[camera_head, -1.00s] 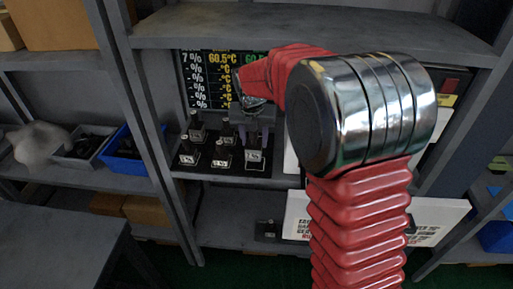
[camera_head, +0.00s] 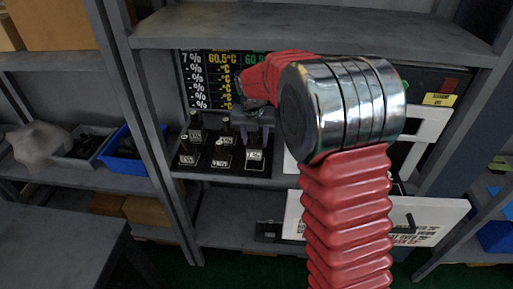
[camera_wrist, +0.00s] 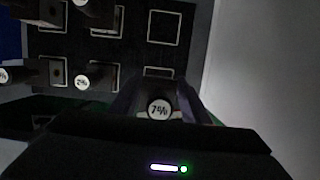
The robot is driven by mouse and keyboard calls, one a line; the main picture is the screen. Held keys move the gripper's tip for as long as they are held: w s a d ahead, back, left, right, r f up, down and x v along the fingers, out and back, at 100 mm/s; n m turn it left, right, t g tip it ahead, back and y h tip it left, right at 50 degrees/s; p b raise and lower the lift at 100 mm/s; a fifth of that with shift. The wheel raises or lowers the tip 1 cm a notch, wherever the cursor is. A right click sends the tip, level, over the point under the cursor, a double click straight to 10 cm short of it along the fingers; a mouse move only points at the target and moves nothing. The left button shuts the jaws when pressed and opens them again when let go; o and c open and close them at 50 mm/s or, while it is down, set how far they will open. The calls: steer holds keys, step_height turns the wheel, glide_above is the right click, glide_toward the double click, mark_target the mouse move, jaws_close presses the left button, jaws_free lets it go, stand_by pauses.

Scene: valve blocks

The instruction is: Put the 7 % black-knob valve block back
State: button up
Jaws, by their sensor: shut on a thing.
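My gripper (camera_head: 255,136) is shut on the 7 % valve block (camera_head: 255,154). In the wrist view the block's round label reading 7 % (camera_wrist: 158,108) shows between the two dark fingers. The block looks upright at the right front part of the black board (camera_head: 208,172). I cannot tell whether its base touches the board. The knob is mostly hidden by the fingers. In the wrist view the board (camera_wrist: 135,42) has white outlined squares, some empty, beside and beyond the held block.
Several other dark valve blocks stand on the board to the left, one with a 2 % label (camera_wrist: 81,83). A display (camera_head: 205,80) stands behind, showing 7 % and 60.5 °C. A shelf post (camera_head: 150,130) is on the left; a blue bin (camera_head: 125,160) lies beyond it.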

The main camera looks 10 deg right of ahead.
mark_target(255, 135)
step_height(255, 135, down, 4)
steer(key=shift+r, duration=0.1)
steer(key=shift+w+f, duration=0.2)
steer(key=shift+f, duration=0.1)
steer(key=shift+f, duration=0.15)
steer(key=o, duration=1.4)
steer(key=shift+o, duration=0.2)
steer(key=shift+v, duration=3.9)
steer(key=shift+s, duration=0.1)
